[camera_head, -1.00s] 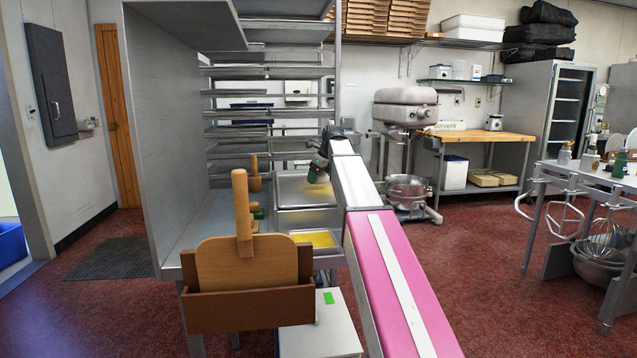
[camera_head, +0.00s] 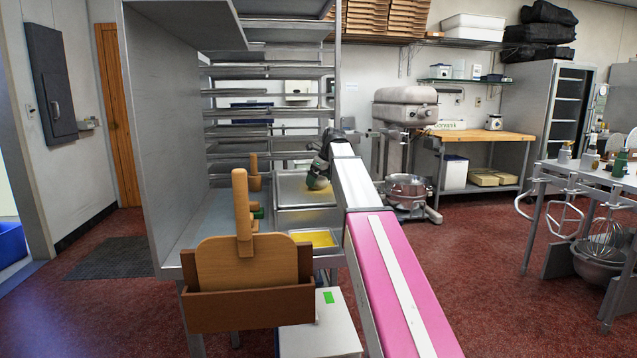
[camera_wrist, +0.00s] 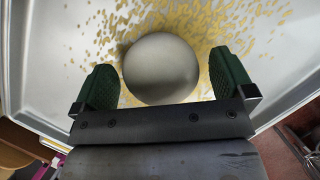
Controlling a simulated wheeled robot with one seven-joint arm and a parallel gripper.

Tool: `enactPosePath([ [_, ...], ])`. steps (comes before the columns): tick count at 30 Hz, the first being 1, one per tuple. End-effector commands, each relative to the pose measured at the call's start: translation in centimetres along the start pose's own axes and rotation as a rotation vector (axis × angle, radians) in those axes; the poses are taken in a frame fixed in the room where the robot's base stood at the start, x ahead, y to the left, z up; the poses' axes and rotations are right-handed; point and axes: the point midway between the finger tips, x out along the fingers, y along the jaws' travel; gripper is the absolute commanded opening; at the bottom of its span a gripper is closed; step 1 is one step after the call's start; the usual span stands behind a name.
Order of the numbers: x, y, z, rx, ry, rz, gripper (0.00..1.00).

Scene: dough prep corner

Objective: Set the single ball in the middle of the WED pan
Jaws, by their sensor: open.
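The pale grey dough ball (camera_wrist: 160,68) lies between the two green fingers of my gripper (camera_wrist: 162,60) in the wrist view. My gripper is open around it, with gaps showing on both sides. Under the ball is a light metal pan (camera_wrist: 35,45) flecked with yellow. In the head view, my gripper (camera_head: 318,178) is over a metal pan (camera_head: 290,190) beside the rack; the ball is not discernible there. No WED label is legible, so I cannot tell which pan is the WED one.
A smaller pan with a yellow bottom (camera_head: 314,238) sits nearer than the first. Wooden boards stand in a brown holder (camera_head: 250,305) at the front left. A tall metal panel (camera_head: 180,130) rises to the left. Open red floor (camera_head: 480,270) lies to the right.

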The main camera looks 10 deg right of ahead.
Motion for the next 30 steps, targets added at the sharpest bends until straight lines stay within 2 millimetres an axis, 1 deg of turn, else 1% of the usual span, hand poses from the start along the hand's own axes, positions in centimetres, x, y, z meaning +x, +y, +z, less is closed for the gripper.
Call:
enactPosePath([
  [9,-6.1,0.0,0.0,0.000,-0.002,-0.001,1.00],
  [15,-9.4,0.0,0.0,0.000,-0.002,-0.001,1.00],
  [18,-10.4,0.0,0.0,0.000,-0.001,-0.001,1.00],
  [21,-11.0,0.0,0.0,0.000,0.000,0.000,1.00],
  [30,-11.2,0.0,0.0,0.000,0.000,0.000,1.00],
])
